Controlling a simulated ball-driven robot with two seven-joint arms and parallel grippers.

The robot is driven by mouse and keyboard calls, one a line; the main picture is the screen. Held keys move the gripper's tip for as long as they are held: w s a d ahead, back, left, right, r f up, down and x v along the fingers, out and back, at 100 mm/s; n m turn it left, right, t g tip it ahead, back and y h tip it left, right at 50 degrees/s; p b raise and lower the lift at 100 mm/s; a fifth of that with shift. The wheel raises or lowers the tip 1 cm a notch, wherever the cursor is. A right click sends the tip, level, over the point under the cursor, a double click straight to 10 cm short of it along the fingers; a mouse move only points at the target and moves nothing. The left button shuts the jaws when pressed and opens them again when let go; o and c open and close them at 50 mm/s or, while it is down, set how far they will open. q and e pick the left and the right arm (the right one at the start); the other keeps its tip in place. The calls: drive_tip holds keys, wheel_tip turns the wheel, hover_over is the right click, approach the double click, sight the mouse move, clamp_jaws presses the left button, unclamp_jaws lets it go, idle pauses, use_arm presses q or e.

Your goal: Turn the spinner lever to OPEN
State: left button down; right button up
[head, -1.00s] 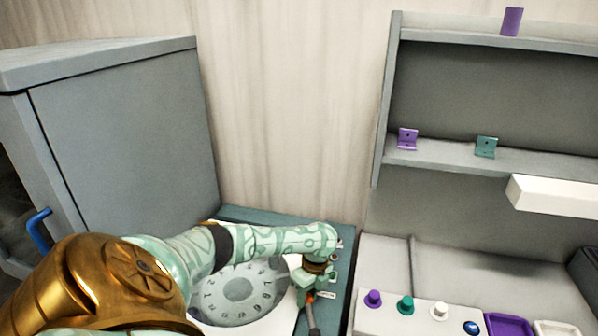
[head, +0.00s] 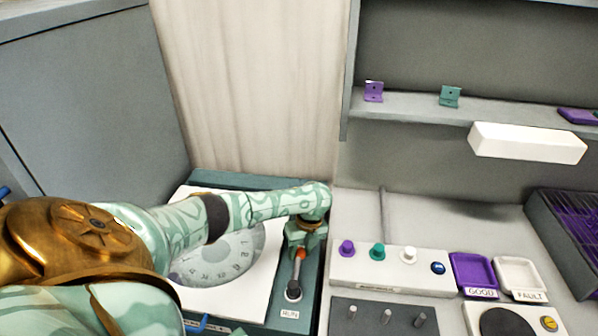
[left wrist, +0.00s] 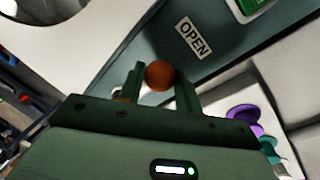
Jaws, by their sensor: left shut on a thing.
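The spinner lever (head: 297,272) has a dark shaft and an orange knob, and rises from a round pivot at the front of the teal spinner housing (head: 311,272). My left gripper (head: 301,251) is shut on the orange knob (left wrist: 160,76), which shows between its fingers in the left wrist view. The OPEN label (left wrist: 193,38) lies on the panel just beyond the knob there; it cannot be made out in the head view. Another label (head: 290,314) sits in front of the pivot. The numbered dial (head: 240,262) is partly covered by my left arm. My right gripper is not in view.
Right of the spinner is a white block (head: 392,268) with purple, green and white knobs and a blue button. Purple GOOD (head: 473,271) and white FAULT (head: 520,278) trays stand farther right. A grey shelf (head: 420,112) with brackets hangs above. A grey cabinet wall fills the left.

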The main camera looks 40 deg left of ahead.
use_arm(q)
drive_tip(key=shift+d, duration=0.1)
drive_tip(key=c, duration=1)
unclamp_jaws()
drive_tip(key=shift+w, duration=0.1)
wheel_tip(320, 180, up, 16)
drive_tip(key=w+d+p, duration=0.1)
drive_tip(key=w+p, duration=0.2)
drive_tip(key=p, duration=0.1)
drive_tip(key=shift+p, duration=0.35)
drive_tip(key=shift+s+d, duration=0.1)
